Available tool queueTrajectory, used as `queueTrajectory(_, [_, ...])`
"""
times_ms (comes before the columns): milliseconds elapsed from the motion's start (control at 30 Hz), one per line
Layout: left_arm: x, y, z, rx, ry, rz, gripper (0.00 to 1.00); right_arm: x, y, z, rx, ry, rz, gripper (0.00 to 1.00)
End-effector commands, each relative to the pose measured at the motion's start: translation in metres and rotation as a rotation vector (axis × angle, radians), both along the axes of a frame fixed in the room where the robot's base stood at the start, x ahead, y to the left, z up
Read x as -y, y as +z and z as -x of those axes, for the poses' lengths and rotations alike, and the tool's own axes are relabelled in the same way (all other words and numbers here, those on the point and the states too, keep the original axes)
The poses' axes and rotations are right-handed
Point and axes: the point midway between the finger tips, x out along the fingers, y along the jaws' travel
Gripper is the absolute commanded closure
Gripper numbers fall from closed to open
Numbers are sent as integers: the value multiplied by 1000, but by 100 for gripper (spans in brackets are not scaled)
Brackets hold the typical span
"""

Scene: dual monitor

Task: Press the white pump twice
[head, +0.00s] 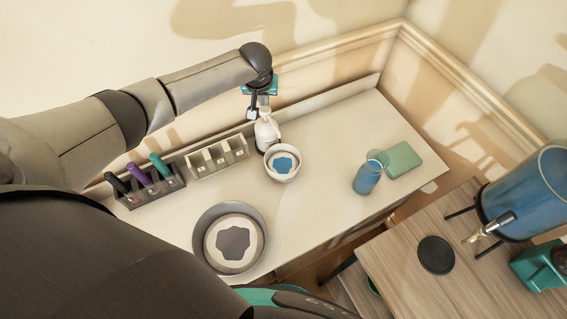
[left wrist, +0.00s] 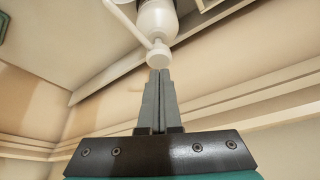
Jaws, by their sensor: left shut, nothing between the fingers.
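The white pump bottle (head: 267,132) stands upright on the white counter near its back edge, beside a white bowl. My left gripper (head: 263,103) is above the bottle, pointing down at its top. In the left wrist view the bottle (left wrist: 157,22) and its round white pump head (left wrist: 158,57) show at the top, with a thin spout reaching to the upper left. The left fingertips (left wrist: 160,72) are shut and empty, right at the pump head; I cannot tell whether they touch it. My right gripper is not in view.
The bowl (head: 283,174) holds blue liquid close to the bottle. A marker rack (head: 150,190) and a pale divided holder (head: 218,158) stand left along the wall.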

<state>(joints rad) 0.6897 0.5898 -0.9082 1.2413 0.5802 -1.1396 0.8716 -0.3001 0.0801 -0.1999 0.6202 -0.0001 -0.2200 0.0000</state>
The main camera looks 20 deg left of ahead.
Motion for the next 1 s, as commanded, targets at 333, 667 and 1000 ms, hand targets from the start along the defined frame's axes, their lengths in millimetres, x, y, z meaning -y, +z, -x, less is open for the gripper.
queueTrajectory(333, [0, -14, 0, -1, 0, 0, 100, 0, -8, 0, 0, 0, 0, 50])
queueTrajectory(667, [0, -26, 1, -2, 1, 1, 100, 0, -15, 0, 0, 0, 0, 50])
queueTrajectory(1000, [0, -27, 2, -5, -1, 0, 100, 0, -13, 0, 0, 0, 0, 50])
